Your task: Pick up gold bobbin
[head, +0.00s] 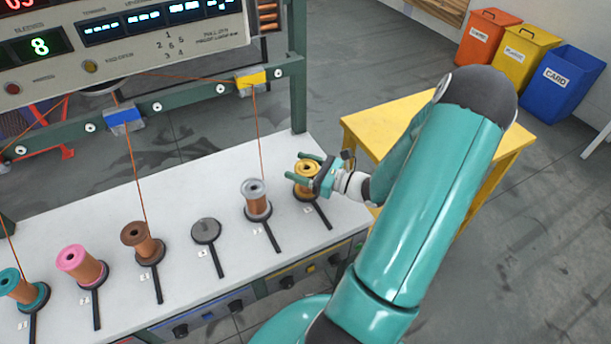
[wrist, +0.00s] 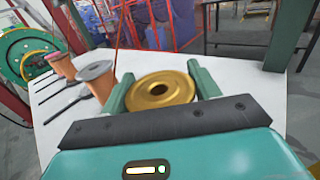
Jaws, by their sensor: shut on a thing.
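The gold bobbin (head: 306,170) stands upright on the rightmost black holder of the white bench. Its gold top flange, with a dark centre hole, also shows in the wrist view (wrist: 160,92). My gripper (head: 313,171) is at the bobbin, with its two green fingers on either side of it just under the flange. It also shows in the wrist view (wrist: 158,86), with a finger at the left and one at the right of the bobbin. It is shut on the bobbin. The bobbin's lower part is partly hidden by the gripper.
A silver bobbin (head: 256,198) with an orange wire running up stands just left. Further left are an empty holder (head: 206,232), a brown bobbin (head: 142,242), a pink bobbin (head: 81,265) and a teal bobbin (head: 21,289). A yellow table (head: 395,112) stands right of the bench.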

